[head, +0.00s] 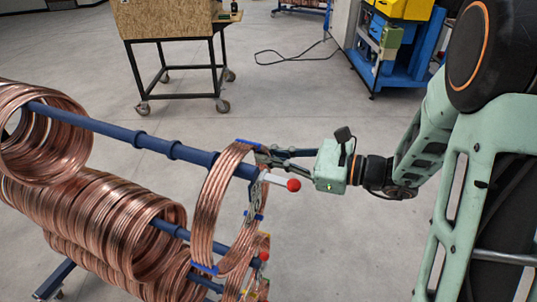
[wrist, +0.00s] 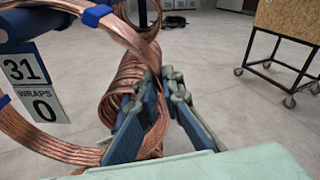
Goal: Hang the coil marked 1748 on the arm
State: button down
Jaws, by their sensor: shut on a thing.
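A copper coil (head: 207,205) with blue bands hangs tilted at the end of the upper blue arm (head: 185,152). The arm's end shows inside its loop, so the coil appears to be around it. My gripper (head: 264,157) is shut on the coil's upper right side. In the wrist view my gripper (wrist: 165,88) has its fingers at the copper strands (wrist: 133,35), and a blue band (wrist: 95,15) shows near the top. I cannot read 1748 on any tag. A tag (wrist: 32,82) by the arm's end reads 31, WRAPS 0.
Other coils hang on the upper arm's far left (head: 45,135) and on lower arms (head: 110,215). A red-tipped lever (head: 293,184) sticks out near the arm's end, close below my gripper.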

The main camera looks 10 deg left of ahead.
jog(key=c, duration=2.1)
grip_release()
jog(key=shift+o, duration=0.4)
